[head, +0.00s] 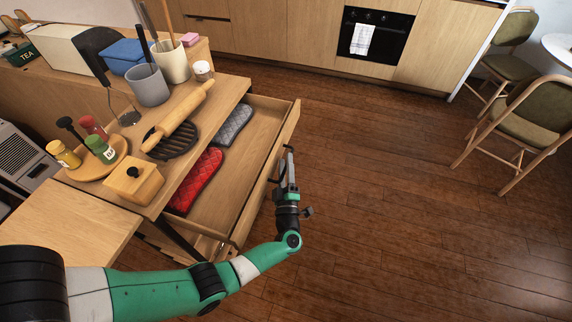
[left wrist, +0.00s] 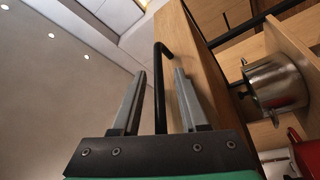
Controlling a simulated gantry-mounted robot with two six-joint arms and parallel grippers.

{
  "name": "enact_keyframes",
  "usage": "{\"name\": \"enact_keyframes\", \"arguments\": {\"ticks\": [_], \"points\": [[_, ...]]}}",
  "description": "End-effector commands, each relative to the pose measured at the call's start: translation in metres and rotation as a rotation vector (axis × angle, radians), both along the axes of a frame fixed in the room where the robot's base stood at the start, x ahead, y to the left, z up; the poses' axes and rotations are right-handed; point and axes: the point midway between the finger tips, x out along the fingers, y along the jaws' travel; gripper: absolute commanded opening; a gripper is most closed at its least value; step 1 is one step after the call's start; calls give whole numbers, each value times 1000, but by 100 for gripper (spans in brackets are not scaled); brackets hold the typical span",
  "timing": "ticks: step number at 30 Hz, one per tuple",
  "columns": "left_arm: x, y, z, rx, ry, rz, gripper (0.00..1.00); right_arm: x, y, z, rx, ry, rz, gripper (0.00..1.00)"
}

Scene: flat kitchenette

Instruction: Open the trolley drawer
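The trolley drawer (head: 259,191) stands pulled out from under the wooden trolley top in the head view. A red mitt (head: 196,180) and a grey mitt (head: 234,124) lie inside it. My left gripper (head: 288,165) is at the outer side of the drawer front. In the left wrist view the left gripper (left wrist: 159,75) has its two fingers apart. The black bar handle (left wrist: 159,60) on the wooden drawer front (left wrist: 183,50) runs between them, with visible gaps on both sides. My right gripper is in neither view.
The trolley top holds a rolling pin (head: 180,115), a grey utensil pot (head: 148,85), a wooden box (head: 134,180) and spice jars on a round board (head: 97,166). A metal pot (left wrist: 277,82) shows beside the drawer front.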

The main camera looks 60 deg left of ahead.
Motion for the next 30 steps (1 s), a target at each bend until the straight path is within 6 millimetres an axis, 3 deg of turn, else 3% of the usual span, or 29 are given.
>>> {"name": "enact_keyframes", "arguments": {"ticks": [11, 24, 30], "points": [[-4, -9, -2, -1, 2, -3, 44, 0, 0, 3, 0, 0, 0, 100], [-46, -89, -21, 0, 1, -5, 44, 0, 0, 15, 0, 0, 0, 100], [-54, -100, -25, 0, 0, -1, 44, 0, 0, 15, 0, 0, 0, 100]]}}
